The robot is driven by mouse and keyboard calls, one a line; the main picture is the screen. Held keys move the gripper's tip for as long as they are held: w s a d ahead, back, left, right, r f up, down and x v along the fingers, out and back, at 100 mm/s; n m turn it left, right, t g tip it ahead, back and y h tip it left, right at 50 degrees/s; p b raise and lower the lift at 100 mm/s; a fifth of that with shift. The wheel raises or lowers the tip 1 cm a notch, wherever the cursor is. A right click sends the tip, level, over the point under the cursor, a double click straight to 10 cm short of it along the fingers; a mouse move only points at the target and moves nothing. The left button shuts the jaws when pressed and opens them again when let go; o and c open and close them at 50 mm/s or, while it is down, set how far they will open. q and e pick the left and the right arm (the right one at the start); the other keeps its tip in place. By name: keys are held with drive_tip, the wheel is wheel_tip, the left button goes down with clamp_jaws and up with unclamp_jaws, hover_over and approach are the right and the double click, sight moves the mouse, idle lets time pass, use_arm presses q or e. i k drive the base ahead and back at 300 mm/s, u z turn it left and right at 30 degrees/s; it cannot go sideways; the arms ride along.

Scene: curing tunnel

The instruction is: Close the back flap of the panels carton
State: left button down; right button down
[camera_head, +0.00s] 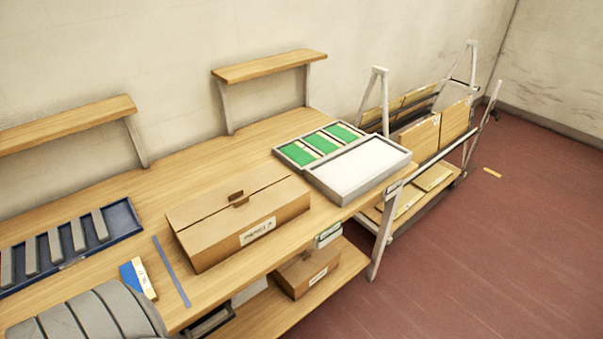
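The brown carton (220,237) stands on the wooden bench, with a white label (257,232) on its front side that seems to read "PANELS" and a character I cannot make out. Its back flap (215,197) looks flat or nearly flat over the top. It meets the front flap (247,209) along a dark seam. Small brown tabs (237,196) show near the middle of that seam. The inside of the carton is hidden. Neither of my grippers is in view.
A grey tray (357,182) and a tray of green panels (277,151) sit right of the carton. A blue tray (128,212) with grey bars lies left. Raised shelves (270,66) stand behind.

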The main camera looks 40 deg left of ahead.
sight(183, 216)
drive_tip(key=z, duration=0.8)
drive_tip(key=k, duration=0.85)
drive_tip(key=u, duration=0.85)
